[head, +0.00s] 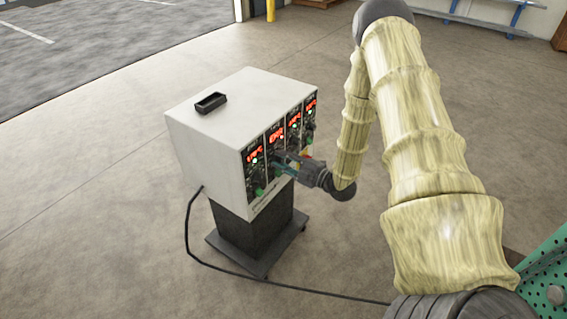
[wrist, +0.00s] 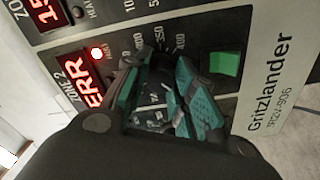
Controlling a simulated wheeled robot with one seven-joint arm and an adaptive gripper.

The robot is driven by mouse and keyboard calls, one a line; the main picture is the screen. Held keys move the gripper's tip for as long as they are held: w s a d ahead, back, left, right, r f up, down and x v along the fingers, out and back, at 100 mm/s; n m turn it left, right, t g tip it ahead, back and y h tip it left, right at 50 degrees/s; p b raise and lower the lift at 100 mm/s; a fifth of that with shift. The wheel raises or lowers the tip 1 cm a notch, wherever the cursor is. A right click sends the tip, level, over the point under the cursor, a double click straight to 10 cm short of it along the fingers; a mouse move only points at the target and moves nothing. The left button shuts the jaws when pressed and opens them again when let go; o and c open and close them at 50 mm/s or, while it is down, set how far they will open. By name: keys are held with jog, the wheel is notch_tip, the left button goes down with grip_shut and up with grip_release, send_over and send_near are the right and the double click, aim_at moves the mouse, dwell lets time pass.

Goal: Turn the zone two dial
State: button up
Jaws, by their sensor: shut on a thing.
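The zone two panel sits on the front of a white control box (head: 205,125). In the wrist view its red display (wrist: 94,84) reads ERR beside the label ZONE 2, with a lit red lamp above. My gripper (head: 287,160) reaches the panel from the right in the head view. In the wrist view my gripper (wrist: 158,92) has its teal-padded fingers shut on the zone two dial (wrist: 153,98), which is mostly hidden between them. Part of the printed number scale shows past the fingers. The dial's pointer cannot be read.
A green switch (wrist: 225,63) lies close beside the fingers. Neighbouring zone panels with red displays and knobs flank this one. A small black tray (head: 211,102) lies on the box top. The box stands on a dark pedestal (head: 252,230); a black cable (head: 255,281) crosses the floor.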

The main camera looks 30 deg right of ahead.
jog(key=shift+n+b, duration=0.3)
jog(key=shift+n, duration=0.5)
jog(key=o, duration=1)
jog(key=shift+o, duration=0.2)
jog(key=v, duration=1.2)
jog(key=shift+a, duration=0.1)
